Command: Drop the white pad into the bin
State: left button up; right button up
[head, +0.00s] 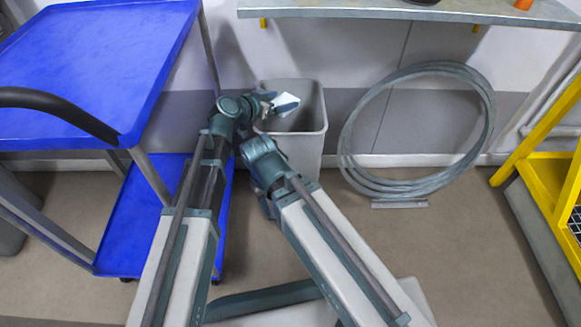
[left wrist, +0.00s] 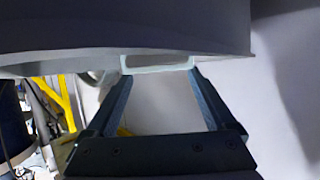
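The white pad (head: 286,103) is held at the tip of my left gripper (head: 272,103), over the open mouth of the grey bin (head: 302,150). In the left wrist view, the pale edge of the pad (left wrist: 158,69) spans between the two fingertips of my left gripper (left wrist: 160,78), and the fingers are shut on it. The bin's grey rim (left wrist: 60,48) crosses the top of that view.
A blue cart (head: 90,60) with a lower shelf stands left of the bin. A coiled grey hose (head: 345,135) leans on the wall to the right. A grey shelf (head: 380,10) juts out above the bin. A yellow frame (head: 540,130) stands far right. The floor right of my arms is clear.

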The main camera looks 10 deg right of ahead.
pick_arm(q)
jog(key=shift+o, duration=0.5)
jog(key=shift+r, duration=0.2)
pick_arm(e)
jog(key=shift+r, duration=0.2)
